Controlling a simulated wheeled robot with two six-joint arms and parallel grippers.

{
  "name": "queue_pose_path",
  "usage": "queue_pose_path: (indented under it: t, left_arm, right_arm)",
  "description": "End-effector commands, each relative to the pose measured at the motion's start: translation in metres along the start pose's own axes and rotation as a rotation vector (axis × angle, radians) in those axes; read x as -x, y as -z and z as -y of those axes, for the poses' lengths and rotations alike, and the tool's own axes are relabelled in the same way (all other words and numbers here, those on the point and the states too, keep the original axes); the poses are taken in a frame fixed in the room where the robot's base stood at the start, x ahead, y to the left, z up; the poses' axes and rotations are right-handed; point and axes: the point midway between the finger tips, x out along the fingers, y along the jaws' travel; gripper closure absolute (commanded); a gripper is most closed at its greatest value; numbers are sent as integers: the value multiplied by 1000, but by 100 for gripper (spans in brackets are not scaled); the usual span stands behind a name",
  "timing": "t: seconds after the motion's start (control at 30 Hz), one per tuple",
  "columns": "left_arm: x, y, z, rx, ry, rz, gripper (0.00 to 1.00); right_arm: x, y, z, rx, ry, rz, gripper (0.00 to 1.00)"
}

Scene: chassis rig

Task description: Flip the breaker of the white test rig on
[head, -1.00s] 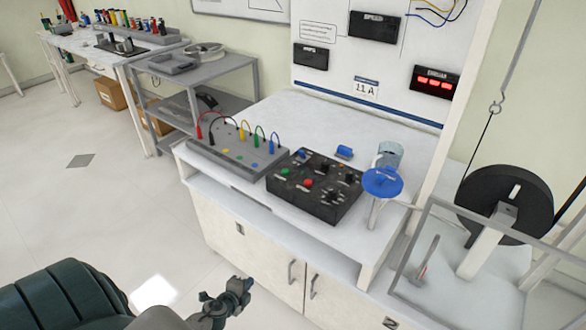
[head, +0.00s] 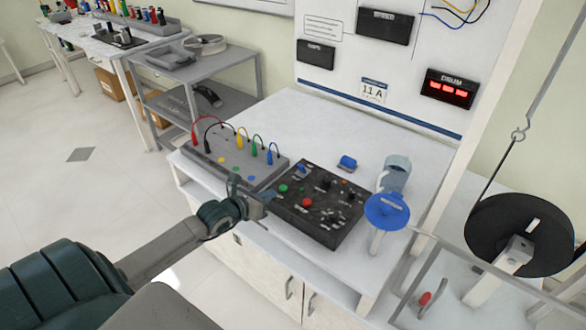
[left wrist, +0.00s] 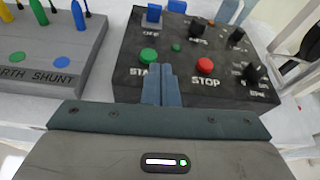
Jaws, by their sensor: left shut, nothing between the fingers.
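The white test rig is a bench with an upright panel (head: 340,75). A black control box (head: 318,215) sits on its top, with a green START button (left wrist: 148,55), a red STOP button (left wrist: 205,65) and several black knobs. A blue switch (left wrist: 153,16) stands at the box's far left corner; it is small in the head view (head: 302,168). I cannot tell whether it is the breaker or which way it is set. My left gripper (head: 263,199) is shut and empty, at the box's near left edge, its fingertips (left wrist: 160,74) just short of START. My right gripper is not in view.
A grey terminal board (head: 232,160) with coloured leads stands left of the box. A blue part (head: 347,162) lies behind the box. A blue disc (head: 387,210) on a post and a black wheel (head: 520,230) stand to the right.

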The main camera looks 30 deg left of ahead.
Motion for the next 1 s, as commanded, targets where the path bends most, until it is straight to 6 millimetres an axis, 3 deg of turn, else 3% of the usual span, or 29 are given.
queue_pose_path:
  t: [0.2,0.63,0.77,1.0]
  left_arm:
    - [1,-8,-9,-94,-38,-16,100]
    - [-4,-8,-10,-94,-40,-15,100]
    - [-18,-8,-10,-90,-40,-13,100]
    - [-62,-8,-11,-88,-40,-12,100]
  right_arm:
    - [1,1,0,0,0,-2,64]
    - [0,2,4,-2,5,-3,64]
    - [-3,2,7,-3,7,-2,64]
    - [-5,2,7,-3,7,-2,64]
